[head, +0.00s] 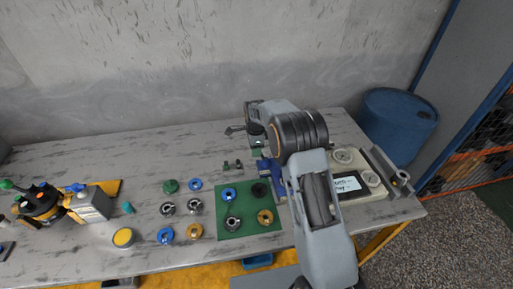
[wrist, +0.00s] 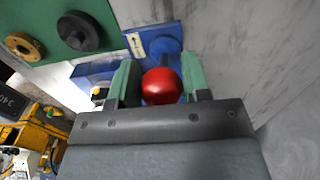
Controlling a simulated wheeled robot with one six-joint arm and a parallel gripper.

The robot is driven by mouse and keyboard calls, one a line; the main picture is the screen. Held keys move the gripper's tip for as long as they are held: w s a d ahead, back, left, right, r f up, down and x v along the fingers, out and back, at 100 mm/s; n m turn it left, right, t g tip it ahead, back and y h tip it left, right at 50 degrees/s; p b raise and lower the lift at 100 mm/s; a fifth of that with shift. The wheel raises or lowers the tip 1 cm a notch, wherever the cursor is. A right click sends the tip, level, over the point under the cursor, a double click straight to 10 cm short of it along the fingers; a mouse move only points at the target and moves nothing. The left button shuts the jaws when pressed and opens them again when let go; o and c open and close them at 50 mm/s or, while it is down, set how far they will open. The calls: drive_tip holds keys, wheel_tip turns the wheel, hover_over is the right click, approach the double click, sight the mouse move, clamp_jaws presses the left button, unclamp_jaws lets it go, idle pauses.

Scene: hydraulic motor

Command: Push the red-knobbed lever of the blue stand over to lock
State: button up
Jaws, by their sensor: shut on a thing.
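The lever's red knob (wrist: 162,86) sits between the two green fingers of my gripper (wrist: 161,72) in the wrist view, and the gripper is shut on it. The blue stand (wrist: 168,34) lies just beyond the knob, with a white label (wrist: 135,45) bearing a dark mark. Another blue part (wrist: 92,72) shows to the left of the fingers. In the head view the blue stand (head: 264,168) is mostly hidden behind my arm, and the knob and fingertips cannot be made out. The lever's shaft is hidden, so its angle cannot be told.
A green mat (head: 236,222) with several rings lies left of my arm, and more rings lie beyond it. A pale device with a screen (head: 347,184) stands close on the right. A yellow-and-black machine (head: 40,205) is at the far left. A blue barrel (head: 395,122) stands behind the table.

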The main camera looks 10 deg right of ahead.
drive_tip(key=shift+a+f, duration=0.45)
drive_tip(key=shift+a, duration=0.25)
idle(0.6)
drive_tip(key=o, duration=0.6)
drive_tip(key=shift+r, duration=0.15)
drive_tip(key=shift+r+p, duration=1.65)
drive_tip(key=shift+r, duration=1.3)
